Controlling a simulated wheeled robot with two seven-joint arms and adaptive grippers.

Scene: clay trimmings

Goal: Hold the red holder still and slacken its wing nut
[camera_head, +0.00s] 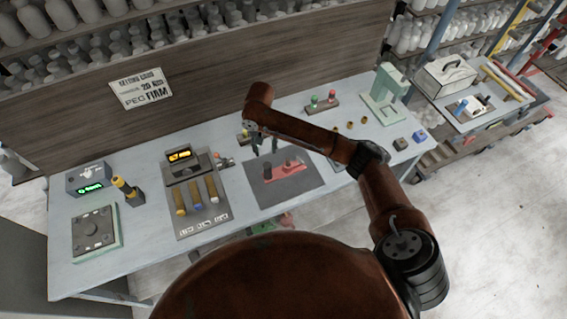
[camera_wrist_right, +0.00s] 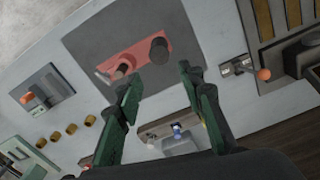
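The red holder (camera_head: 283,170) lies on a dark grey mat (camera_head: 305,183) in the middle of the bench. A dark round post stands at its left end in the head view. A small upright part, perhaps the wing nut, shows at its other end. In the right wrist view the holder (camera_wrist_right: 140,58) lies beyond my fingertips, with the post (camera_wrist_right: 159,50) and the small part (camera_wrist_right: 121,69). My right gripper (camera_head: 264,149) hangs above and behind the holder. Its green fingers (camera_wrist_right: 159,75) are apart with nothing between them. My left gripper is not in view.
Behind are a board with red and green knobs (camera_head: 322,102) and a pale green press (camera_head: 384,93). Several small brass pieces (camera_head: 350,125) lie to the right.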

